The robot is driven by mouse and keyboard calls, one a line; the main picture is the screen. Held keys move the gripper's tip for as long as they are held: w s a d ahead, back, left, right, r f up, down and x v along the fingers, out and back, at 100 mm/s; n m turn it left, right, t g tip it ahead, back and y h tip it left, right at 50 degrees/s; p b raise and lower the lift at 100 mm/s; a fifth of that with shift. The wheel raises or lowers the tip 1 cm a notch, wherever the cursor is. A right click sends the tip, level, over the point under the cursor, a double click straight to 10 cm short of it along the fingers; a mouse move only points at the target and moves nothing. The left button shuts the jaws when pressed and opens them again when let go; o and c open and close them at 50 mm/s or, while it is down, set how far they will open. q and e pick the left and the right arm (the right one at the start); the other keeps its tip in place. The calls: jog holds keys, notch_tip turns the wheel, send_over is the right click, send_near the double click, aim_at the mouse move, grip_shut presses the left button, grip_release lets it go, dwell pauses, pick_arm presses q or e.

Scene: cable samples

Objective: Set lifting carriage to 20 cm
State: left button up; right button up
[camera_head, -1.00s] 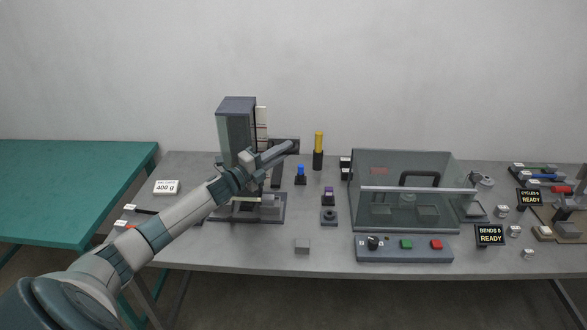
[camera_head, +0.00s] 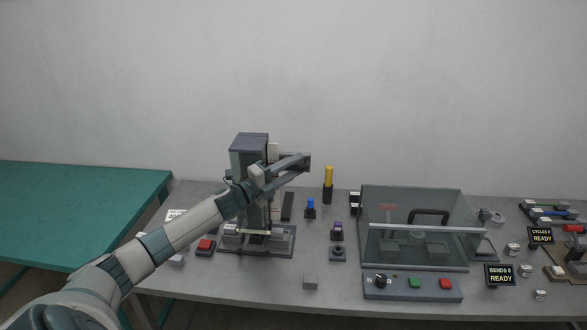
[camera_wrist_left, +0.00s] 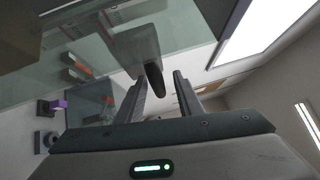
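The lifting stand has a dark column (camera_head: 249,165) on a flat base (camera_head: 280,250), with a pale scale strip (camera_head: 273,151) beside it. Its dark carriage (camera_head: 297,159) juts to the right near the upper part of the column; the scale reading is too small to read. My left gripper (camera_head: 292,164) is at the carriage. In the left wrist view, my gripper's two fingers (camera_wrist_left: 161,84) are apart, with a dark rounded knob (camera_wrist_left: 154,80) between them. The knob lies close to the left finger, with a gap to the right one; contact is unclear. My right gripper is out of view.
A clear enclosure (camera_head: 415,225) stands behind a button panel (camera_head: 412,286). A red button (camera_head: 205,246) sits left of the stand's base.

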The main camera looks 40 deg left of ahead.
pick_arm(q)
jog(key=shift+f, duration=0.1)
jog(key=shift+s+a+f, duration=0.1)
jog(key=shift+s+f, duration=0.05)
jog(key=b+v, duration=0.6)
jog(key=v, duration=1.1)
dwell(0.5)
dwell(0.5)
